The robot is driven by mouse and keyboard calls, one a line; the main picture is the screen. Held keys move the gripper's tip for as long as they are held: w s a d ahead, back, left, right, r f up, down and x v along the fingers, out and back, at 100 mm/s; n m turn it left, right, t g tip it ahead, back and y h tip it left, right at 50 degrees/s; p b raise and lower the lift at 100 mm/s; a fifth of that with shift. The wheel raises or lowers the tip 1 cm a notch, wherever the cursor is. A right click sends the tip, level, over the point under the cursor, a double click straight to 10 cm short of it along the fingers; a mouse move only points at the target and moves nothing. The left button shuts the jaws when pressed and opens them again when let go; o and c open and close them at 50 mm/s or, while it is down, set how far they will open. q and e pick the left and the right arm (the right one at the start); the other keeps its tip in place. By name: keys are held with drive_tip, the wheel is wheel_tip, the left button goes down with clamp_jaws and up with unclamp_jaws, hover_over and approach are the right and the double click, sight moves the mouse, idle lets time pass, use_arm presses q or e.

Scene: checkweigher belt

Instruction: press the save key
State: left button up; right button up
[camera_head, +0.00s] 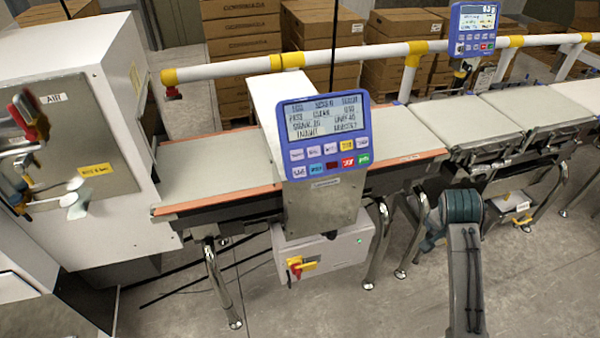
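A blue control panel (323,112) faces me near the middle, on a metal stand over the belt. Its grey screen shows several lines of dark text. Below the screen are two rows of keys: white and yellow ones above; white, blue, dark red, red and green ones below. The white key at the lower left (299,172) carries a small label. The key labels are too blurred for me to tell surely which is save. Nothing touches the panel. My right arm rises at the lower right, apart from the panel; its gripper does not show. My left gripper is out of view.
The belt (210,168) runs behind the panel. A white cabinet (110,110) with a red-handled valve (28,112) stands left. A white rail (230,68) with yellow joints crosses behind. A white box (325,255) with a red-yellow switch hangs below. Floor before the machine is clear.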

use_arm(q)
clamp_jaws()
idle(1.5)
